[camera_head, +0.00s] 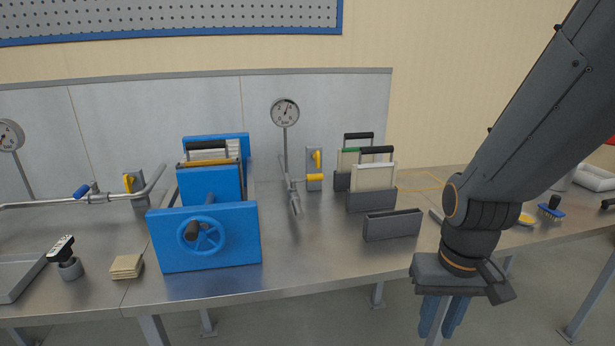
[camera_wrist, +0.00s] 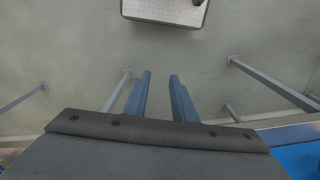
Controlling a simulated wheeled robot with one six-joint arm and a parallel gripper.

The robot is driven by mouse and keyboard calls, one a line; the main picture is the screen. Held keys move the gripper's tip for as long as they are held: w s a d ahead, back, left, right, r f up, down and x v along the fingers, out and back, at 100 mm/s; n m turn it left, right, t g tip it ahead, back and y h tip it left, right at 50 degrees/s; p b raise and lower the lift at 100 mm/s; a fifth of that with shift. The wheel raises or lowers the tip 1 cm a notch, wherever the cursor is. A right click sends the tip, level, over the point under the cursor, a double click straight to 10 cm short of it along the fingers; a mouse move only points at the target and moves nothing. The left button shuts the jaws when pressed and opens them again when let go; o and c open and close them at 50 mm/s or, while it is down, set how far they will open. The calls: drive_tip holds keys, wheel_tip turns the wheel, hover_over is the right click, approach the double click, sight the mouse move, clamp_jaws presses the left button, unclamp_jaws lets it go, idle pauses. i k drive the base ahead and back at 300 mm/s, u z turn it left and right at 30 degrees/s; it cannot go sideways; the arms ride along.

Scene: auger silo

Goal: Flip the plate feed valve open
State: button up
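A metal pipe left of the blue press has a valve with a blue handle (camera_head: 82,191). Two grey boxes behind the pipes carry yellow levers, one at left (camera_head: 129,183) and one at right (camera_head: 317,158). I cannot tell which of these is the plate feed valve. My gripper (camera_head: 440,318) hangs pointing down beyond the bench's front edge, well away from all of them. In the wrist view its blue fingers (camera_wrist: 161,80) are apart with nothing between them.
The blue press (camera_head: 240,225) with a handwheel stands at the bench front. Grey holders with upright plates (camera_head: 373,177) and a low grey holder (camera_head: 392,225) stand right of it. Two gauges (camera_head: 285,111) rise behind. Bare bench (camera_head: 310,262) lies between press and low holder.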

sight(317, 176)
drive_tip(key=u, duration=0.5)
drive_tip(key=i, duration=1.05)
drive_tip(key=u, duration=0.05)
